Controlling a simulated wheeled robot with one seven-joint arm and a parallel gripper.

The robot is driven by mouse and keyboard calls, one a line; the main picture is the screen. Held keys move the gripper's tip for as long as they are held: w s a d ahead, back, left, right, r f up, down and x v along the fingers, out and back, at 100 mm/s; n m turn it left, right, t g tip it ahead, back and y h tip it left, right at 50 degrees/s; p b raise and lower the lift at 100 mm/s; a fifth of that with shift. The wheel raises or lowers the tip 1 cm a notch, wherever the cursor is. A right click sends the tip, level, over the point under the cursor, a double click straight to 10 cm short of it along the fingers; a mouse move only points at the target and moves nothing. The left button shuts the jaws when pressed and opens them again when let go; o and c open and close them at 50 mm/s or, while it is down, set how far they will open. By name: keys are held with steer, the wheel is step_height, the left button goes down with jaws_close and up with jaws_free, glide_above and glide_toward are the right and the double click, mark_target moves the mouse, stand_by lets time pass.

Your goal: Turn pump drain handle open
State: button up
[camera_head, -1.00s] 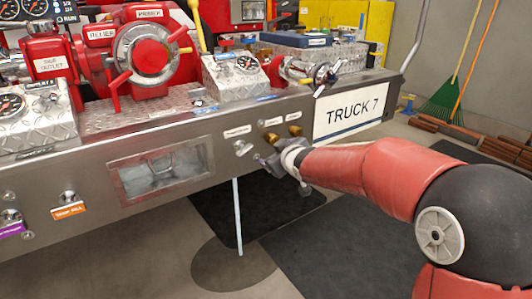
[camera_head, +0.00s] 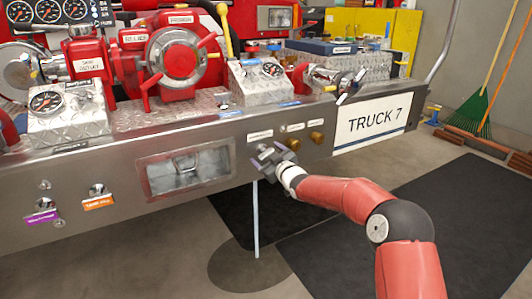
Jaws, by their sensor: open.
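A small silver handle (camera_head: 261,147) sits on the bumper's front face, under a white label (camera_head: 260,135) too small to read. I take it for the pump drain handle. My gripper (camera_head: 266,160) is open at the bumper face, just in front of and below it, and partly covers it. I cannot tell whether the jaws are around the handle or touching it. A thin pale streak (camera_head: 256,222), like running water, goes from under the bumper down to a dark round patch (camera_head: 250,270) on the floor.
Two brass knobs (camera_head: 292,143) (camera_head: 316,138) sit right of the handle. The steel bumper (camera_head: 110,160) carries a recessed light (camera_head: 188,170) and orange-tagged (camera_head: 98,203) and purple-tagged (camera_head: 42,217) fittings. The red pump (camera_head: 180,60) stands above.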

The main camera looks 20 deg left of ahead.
steer(key=shift+x, duration=0.8)
steer(key=c, duration=1)
